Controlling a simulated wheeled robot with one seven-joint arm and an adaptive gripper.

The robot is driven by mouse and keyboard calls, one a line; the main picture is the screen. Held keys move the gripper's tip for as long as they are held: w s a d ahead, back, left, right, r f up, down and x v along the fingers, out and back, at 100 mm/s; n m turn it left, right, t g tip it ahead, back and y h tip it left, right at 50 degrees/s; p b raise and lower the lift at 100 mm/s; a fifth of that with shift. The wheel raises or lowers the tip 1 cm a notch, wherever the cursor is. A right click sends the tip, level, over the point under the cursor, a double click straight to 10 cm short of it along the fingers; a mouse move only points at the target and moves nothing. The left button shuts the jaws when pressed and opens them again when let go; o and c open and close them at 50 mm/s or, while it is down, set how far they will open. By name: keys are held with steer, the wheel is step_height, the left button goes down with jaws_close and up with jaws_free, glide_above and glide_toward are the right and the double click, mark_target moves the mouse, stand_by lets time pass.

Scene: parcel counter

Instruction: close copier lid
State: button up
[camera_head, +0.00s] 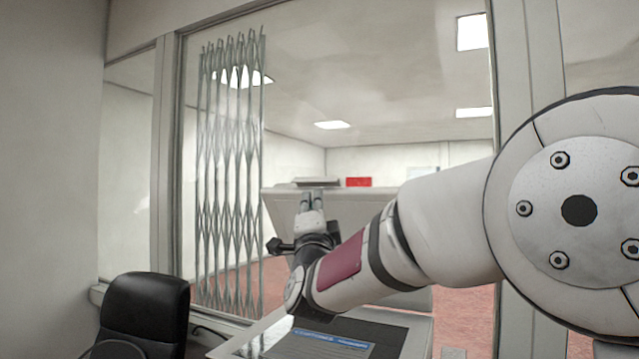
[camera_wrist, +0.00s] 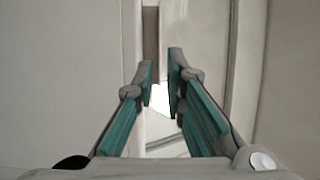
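The copier's raised lid (camera_head: 280,208) looks like a pale grey panel standing steeply upright, partly hidden by my arm. Below it is the copier's bed (camera_head: 404,325), with a dark surface and a sheet with a blue band (camera_head: 330,341) on it. My gripper (camera_head: 312,192) points upward in front of the lid, near its top edge. In the wrist view my gripper (camera_wrist: 161,62) shows two teal-padded fingers with a gap between the tips and nothing held. Whether it touches the lid cannot be told.
A black chair (camera_head: 145,312) stands at the lower left. A folding metal lattice (camera_head: 230,170) hangs by the window frame behind. A red box (camera_head: 358,182) and a grey flat object (camera_head: 317,182) show beyond the lid's top edge. Reddish floor lies behind.

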mark_target(314, 182)
steer(key=p+x, duration=0.1)
steer(key=x, duration=0.7)
steer(key=shift+w, duration=0.15)
jaws_close()
